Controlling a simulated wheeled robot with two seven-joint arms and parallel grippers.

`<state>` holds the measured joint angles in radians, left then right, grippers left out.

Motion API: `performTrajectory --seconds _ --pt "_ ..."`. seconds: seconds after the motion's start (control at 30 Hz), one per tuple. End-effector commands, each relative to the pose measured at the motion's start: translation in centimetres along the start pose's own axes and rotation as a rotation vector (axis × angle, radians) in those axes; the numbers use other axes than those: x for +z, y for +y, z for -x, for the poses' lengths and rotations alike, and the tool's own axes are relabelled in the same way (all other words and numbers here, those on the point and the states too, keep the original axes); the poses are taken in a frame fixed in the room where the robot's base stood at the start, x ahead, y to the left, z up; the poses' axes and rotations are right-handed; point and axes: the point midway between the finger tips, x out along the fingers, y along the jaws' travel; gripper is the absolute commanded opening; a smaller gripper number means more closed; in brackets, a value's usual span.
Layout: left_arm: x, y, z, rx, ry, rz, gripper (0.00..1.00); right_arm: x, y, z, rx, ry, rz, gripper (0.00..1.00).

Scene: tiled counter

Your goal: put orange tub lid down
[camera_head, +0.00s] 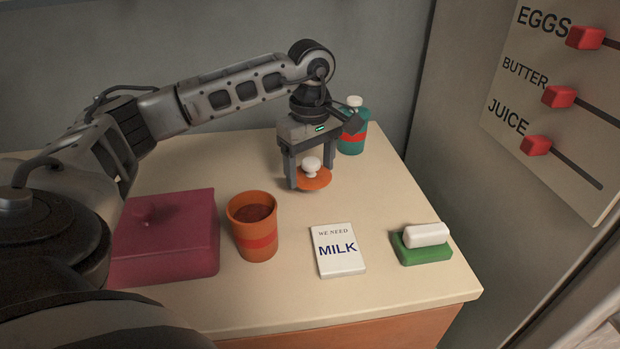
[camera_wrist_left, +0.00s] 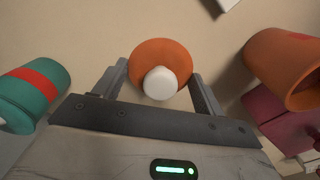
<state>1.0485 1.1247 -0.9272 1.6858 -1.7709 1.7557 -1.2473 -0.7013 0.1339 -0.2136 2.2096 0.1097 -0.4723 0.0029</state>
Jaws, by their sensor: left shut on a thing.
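The orange tub lid (camera_head: 318,184) is a round disc with a white knob (camera_head: 311,164). My left gripper (camera_head: 311,178) points down and is shut on the lid, with one finger on each side. The lid is level, at or just above the counter; I cannot tell if it touches. In the left wrist view the lid (camera_wrist_left: 160,53) sits between the fingers (camera_wrist_left: 158,78), with its knob facing the camera. The open orange tub (camera_head: 256,247) with a red band stands on the counter, left of and nearer than the lid. My right gripper is not in view.
A teal lidded tub (camera_head: 352,138) stands behind the gripper. A magenta box (camera_head: 172,240) is at left. A milk note (camera_head: 340,255) and a green dish (camera_head: 425,253) with a white bar (camera_head: 425,234) lie in front. Counter (camera_head: 385,200) right of the lid is clear.

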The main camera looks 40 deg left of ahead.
Motion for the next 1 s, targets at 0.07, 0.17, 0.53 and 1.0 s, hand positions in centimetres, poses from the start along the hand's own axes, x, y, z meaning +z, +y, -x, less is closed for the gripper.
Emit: performTrajectory --seconds 0.07,0.17,0.53,1.0 --pt "-0.5 0.2 -1.2 -0.006 0.001 0.0 0.49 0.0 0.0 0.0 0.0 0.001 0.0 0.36" --pt "-0.4 0.1 -2.7 -0.005 0.001 -0.001 0.49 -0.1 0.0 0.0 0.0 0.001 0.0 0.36" --pt "-0.4 0.2 -3.6 -0.001 0.001 0.0 0.49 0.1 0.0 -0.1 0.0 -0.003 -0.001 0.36" --pt "-0.4 0.2 -3.9 -0.001 0.001 0.0 0.92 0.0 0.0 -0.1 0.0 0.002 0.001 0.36"
